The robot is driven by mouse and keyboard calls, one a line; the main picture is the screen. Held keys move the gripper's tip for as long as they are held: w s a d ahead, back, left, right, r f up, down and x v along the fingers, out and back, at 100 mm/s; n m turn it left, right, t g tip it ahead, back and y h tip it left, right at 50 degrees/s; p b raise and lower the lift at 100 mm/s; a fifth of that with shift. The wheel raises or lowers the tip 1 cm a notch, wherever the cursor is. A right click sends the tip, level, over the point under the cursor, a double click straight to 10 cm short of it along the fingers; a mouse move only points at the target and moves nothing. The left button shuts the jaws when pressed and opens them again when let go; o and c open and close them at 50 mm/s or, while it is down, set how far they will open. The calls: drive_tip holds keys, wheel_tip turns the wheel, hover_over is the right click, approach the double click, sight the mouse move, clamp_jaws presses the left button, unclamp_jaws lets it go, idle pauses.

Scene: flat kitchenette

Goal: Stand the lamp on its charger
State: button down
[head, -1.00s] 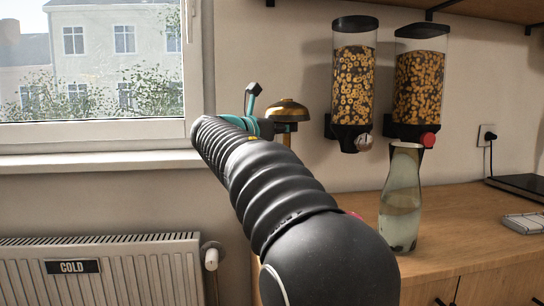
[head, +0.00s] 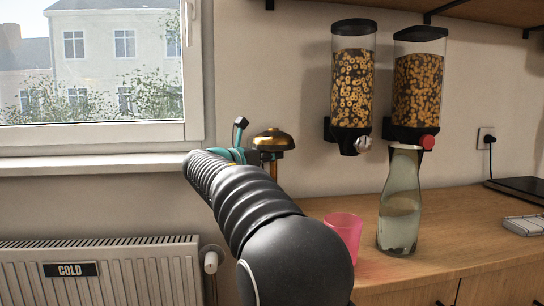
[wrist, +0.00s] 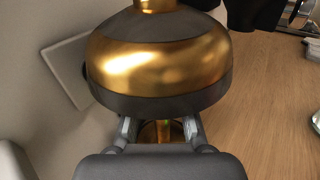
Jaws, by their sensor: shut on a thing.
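The lamp, with a brass dome (head: 272,141) and a dark rim, is upright at the far end of my arm. In the wrist view its brass and dark-banded head (wrist: 158,60) fills the upper middle. My gripper (wrist: 160,131) is shut on the lamp's stem just below the head. The lamp's foot is hidden behind my arm and the head, so I cannot tell whether it touches anything. A flat black slab (head: 519,187) lies at the right of the counter, below a plugged-in cable; I cannot tell whether it is the charger.
A pink cup (head: 343,238) and a glass carafe (head: 400,205) stand on the wooden counter (head: 462,222). Two cereal dispensers (head: 352,80) hang on the wall above. A radiator (head: 110,272) is at the left below the window. Counter right of the carafe is mostly clear.

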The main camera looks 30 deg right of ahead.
drive_tip(key=c, duration=1.1)
unclamp_jaws()
drive_tip(key=v, duration=1.2)
drive_tip(key=shift+r, duration=0.1)
drive_tip(key=shift+s, duration=0.1)
